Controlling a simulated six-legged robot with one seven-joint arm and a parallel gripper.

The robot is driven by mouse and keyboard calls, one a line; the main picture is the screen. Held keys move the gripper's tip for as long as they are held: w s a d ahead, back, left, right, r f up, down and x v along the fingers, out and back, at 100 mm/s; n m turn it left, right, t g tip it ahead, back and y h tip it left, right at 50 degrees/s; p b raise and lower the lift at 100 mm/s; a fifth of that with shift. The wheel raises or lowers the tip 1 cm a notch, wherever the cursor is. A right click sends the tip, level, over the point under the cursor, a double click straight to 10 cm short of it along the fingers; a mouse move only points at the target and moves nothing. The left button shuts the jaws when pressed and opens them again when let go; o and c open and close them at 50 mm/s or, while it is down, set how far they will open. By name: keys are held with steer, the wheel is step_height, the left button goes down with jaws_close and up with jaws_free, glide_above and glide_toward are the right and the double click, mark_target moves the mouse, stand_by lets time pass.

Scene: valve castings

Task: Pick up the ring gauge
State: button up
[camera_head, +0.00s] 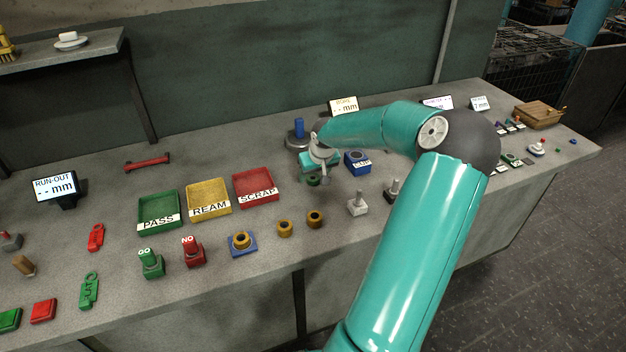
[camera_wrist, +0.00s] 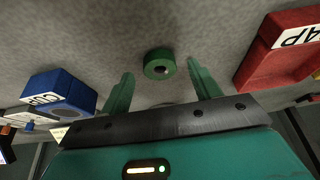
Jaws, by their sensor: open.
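The green ring, which looks like the ring gauge (camera_wrist: 150,72), lies flat on the bench with its dark hole facing up. In the wrist view it is centred just beyond my gripper (camera_wrist: 160,70), between the lines of the two green fingers. The fingers are spread apart with nothing between them, and neither touches the ring. In the head view the ring gauge (camera_head: 313,181) shows just below my gripper (camera_head: 322,178), partly covered by it.
The blue CUP block (camera_head: 357,164) stands right of the ring in the head view. The red SCRAP tray (camera_head: 255,187) lies to its left. Two brown rings (camera_head: 315,218) (camera_head: 284,228) and a grey peg (camera_head: 357,203) are nearer the front. A blue-topped post (camera_head: 298,135) stands behind.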

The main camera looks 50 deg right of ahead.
steer(key=shift+w+d+f, duration=0.1)
steer(key=shift+w+f, duration=0.15)
steer(key=shift+f, duration=0.35)
steer(key=c, duration=1.1)
steer(key=shift+c, duration=0.2)
steer(key=shift+r, duration=0.15)
